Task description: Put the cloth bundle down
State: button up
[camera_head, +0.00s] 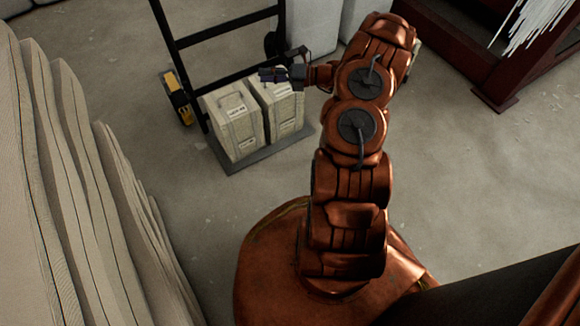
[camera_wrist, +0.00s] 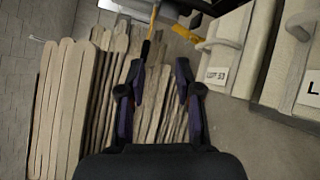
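Two pale cloth bundles stand upright side by side on the plate of a hand truck: a left bundle (camera_head: 233,122) and a right bundle (camera_head: 281,104). Both carry white labels. In the wrist view one bundle (camera_wrist: 229,50) has a loop handle and a label reading LOT 53; another (camera_wrist: 291,70) is cut off at the right edge. My gripper (camera_head: 271,75) is by the top of the bundles in the head view. In the wrist view its fingers (camera_wrist: 160,68) are spread with no bundle between them, left of the bundles. Whether it touches a bundle is unclear.
The black hand truck frame (camera_head: 222,36) rises behind the bundles, with a yellow part (camera_head: 177,97) at its left. Tall pale layered stacks (camera_head: 85,190) line the left side. A dark red rack (camera_head: 490,75) stands at right. Grey floor is clear between.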

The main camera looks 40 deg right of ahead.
jog(key=s+a+r+n+g, duration=0.3)
jog(key=a+r+n, duration=0.15)
jog(key=a, duration=0.25)
jog(key=s+a+r+n+g, duration=0.3)
jog(key=a+n+g, duration=0.1)
jog(key=a+n, duration=0.25)
jog(key=s+a+r+n+g, duration=0.3)
jog(key=a+r+n, duration=0.1)
jog(key=a, duration=0.4)
jog(key=s+a+r+n+g+h, duration=0.2)
jog(key=s+a+n, duration=0.1)
jog(key=s+n, duration=0.25)
jog(key=s+a+r+n+g+h, duration=0.2)
jog(key=s+a+n+g, duration=0.15)
jog(key=s, duration=0.35)
jog(key=s+d+n+h, duration=0.3)
jog(key=s+n+h, duration=0.1)
jog(key=s+n, duration=0.4)
jog(key=s+d+r+n+t+h, duration=0.1)
jog(key=s+d+n+h, duration=0.3)
jog(key=s+n, duration=0.4)
jog(key=shift+s+d+h, duration=0.15)
jog(key=shift+s+h, duration=0.55)
jog(key=shift+s, duration=0.6)
jog(key=shift+r, duration=0.15)
jog(key=r+p, duration=0.1)
jog(key=s+r+p, duration=0.1)
jog(key=r+p, duration=0.1)
jog(key=shift+s+r, duration=0.1)
jog(key=shift+s, duration=0.1)
